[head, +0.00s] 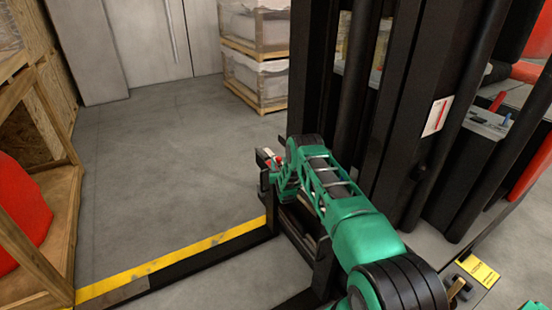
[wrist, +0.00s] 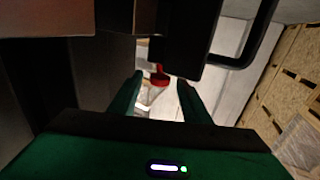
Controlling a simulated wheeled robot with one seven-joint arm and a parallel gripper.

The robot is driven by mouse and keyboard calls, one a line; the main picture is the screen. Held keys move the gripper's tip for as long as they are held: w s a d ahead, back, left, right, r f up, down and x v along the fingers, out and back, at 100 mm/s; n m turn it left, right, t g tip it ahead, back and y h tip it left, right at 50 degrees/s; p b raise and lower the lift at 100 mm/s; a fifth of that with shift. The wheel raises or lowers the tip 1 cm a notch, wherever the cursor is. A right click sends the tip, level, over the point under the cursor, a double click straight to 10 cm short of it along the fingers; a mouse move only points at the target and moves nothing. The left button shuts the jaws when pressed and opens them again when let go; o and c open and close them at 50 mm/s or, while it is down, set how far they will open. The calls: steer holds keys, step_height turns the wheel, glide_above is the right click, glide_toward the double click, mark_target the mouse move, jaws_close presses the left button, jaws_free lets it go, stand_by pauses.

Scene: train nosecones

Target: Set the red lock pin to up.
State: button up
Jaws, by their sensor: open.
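The red lock pin (wrist: 158,76) shows in the wrist view as a small red piece just past and between my fingertips, beside a dark block. Whether it stands up or down is hard to tell. My gripper (wrist: 160,80) is open, with one green finger on each side of the pin in the picture. I see no clear contact. In the head view my green arm reaches to the dark mast, and a small red spot (head: 279,160) shows at its far end. My fingers are mostly hidden there.
The black mast (head: 397,120) stands close right of my arm. A dark bar with a yellow stripe (head: 180,256) runs left from its foot. A wooden crate (head: 62,215) with a red object stands at left, stacked crates (head: 255,85) behind. Grey floor between is clear.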

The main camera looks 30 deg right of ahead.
steer(key=shift+x, duration=3.35)
steer(key=shift+c, duration=0.3)
